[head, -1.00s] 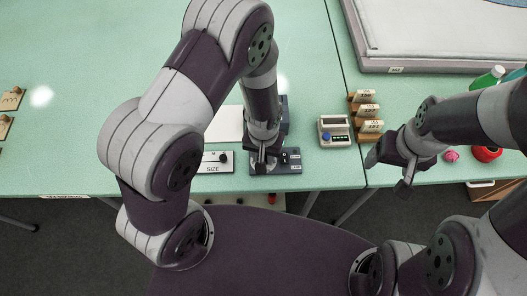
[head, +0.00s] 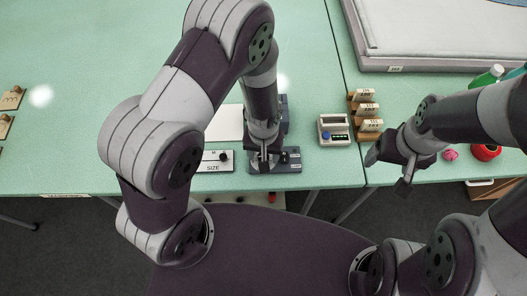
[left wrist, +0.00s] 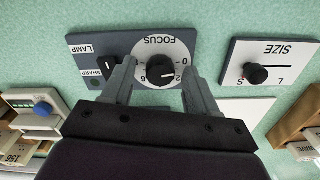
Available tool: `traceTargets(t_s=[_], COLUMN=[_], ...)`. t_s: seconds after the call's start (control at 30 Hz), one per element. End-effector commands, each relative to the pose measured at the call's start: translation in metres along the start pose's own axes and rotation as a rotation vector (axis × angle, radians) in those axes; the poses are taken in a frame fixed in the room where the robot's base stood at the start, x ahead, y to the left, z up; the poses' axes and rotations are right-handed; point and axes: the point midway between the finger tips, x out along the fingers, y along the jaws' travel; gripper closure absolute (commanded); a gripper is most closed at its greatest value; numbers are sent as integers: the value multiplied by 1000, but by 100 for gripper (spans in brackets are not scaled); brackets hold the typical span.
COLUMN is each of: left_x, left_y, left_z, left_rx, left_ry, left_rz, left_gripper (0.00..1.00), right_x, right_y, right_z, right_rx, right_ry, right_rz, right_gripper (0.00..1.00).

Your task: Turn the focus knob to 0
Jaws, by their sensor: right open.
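The focus knob (left wrist: 160,70) is a round black knob on a white dial marked FOCUS. The dial is on a dark panel (left wrist: 88,48), and the panel also shows at the table's front edge in the head view (head: 290,167). A light mark on the knob points right in the left wrist view; the printed numbers are partly hidden and hard to read. My left gripper (left wrist: 158,88) is open, with one finger on each side of the knob and a gap to it. My right gripper (head: 388,170) is open and empty, off to the right near the table edge.
The same dark panel carries a LAMP switch (left wrist: 107,65). A SIZE panel (left wrist: 245,72) with a black knob is beside it. A small device with a blue button (head: 334,130) and wooden card blocks (head: 367,111) stand right. The table's left side is mostly clear.

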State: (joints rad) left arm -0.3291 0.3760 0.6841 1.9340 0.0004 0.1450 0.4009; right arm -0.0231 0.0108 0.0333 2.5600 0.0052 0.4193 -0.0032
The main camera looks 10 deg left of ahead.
Motion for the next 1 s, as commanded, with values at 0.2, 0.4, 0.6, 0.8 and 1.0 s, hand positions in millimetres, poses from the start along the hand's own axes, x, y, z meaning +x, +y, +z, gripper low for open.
traceTargets(t_s=[0.2, 0.4, 0.6, 0.8, 1.0], left_x=[-9, -59, -107, -126, -127], left_y=[0, 0, 0, 0, 0], left_z=[-1, -1, 0, 0, 0], left_rx=[1, 0, 0, 0, 0], left_ry=[2, 7, 4, 0, -1], left_rz=[1, 3, 2, 0, -1], left_gripper=[41, 41, 41, 41, 41], right_x=[0, -2, -4, -4, -4], right_y=[0, 0, 0, 0, 0], right_z=[0, 0, 0, 0, 0], right_rx=[0, 0, 0, 0, 0], right_ry=[0, 0, 0, 0, 0], right_rz=[0, 0, 0, 0, 0], right_gripper=[22, 22, 22, 22, 22])
